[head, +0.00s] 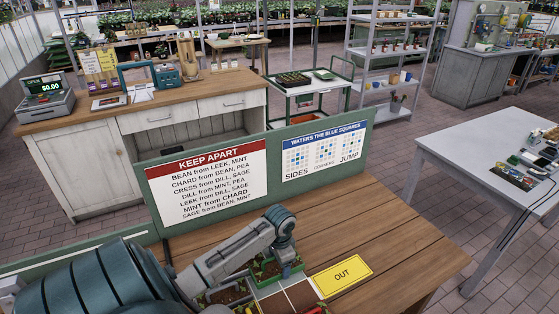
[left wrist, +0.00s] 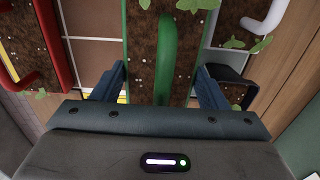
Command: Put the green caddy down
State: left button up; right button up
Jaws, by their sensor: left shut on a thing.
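The green caddy (head: 266,270) has green sides, dark soil with small seedlings and a green handle. My left gripper (head: 284,254) reaches down onto it over the wooden table and is shut on it. In the left wrist view my gripper's dark blue fingers (left wrist: 160,80) stand on both sides of the green caddy (left wrist: 143,45), its handle running between them. A tray of brown squares with pale dividers (left wrist: 92,38) lies beside and below the caddy. I cannot tell whether the caddy touches the surface. My right gripper is not in view.
A red-handled caddy (left wrist: 40,70) is left of the green one, white-handled (left wrist: 265,22) and black-handled (left wrist: 235,85) ones right. A yellow OUT card (head: 342,275) lies on the table (head: 410,250), whose right part is bare. A green board (head: 272,180) with signs stands along its back.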

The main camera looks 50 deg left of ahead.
aim_at(279, 269)
pick_arm(q)
notch_tip(279, 269, down, 4)
jog(key=shift+r+p, duration=0.25)
jog(key=shift+p, duration=0.3)
jog(key=shift+f, duration=0.45)
jog(key=o, duration=0.9)
jog(key=shift+f, duration=0.1)
jog(key=shift+c, duration=0.2)
jog(key=shift+r, duration=0.35)
notch_tip(279, 269, up, 10)
jog(key=b, duration=0.3)
jog(key=shift+r+b, duration=0.25)
jog(key=shift+b, duration=0.05)
jog(key=shift+r, duration=0.55)
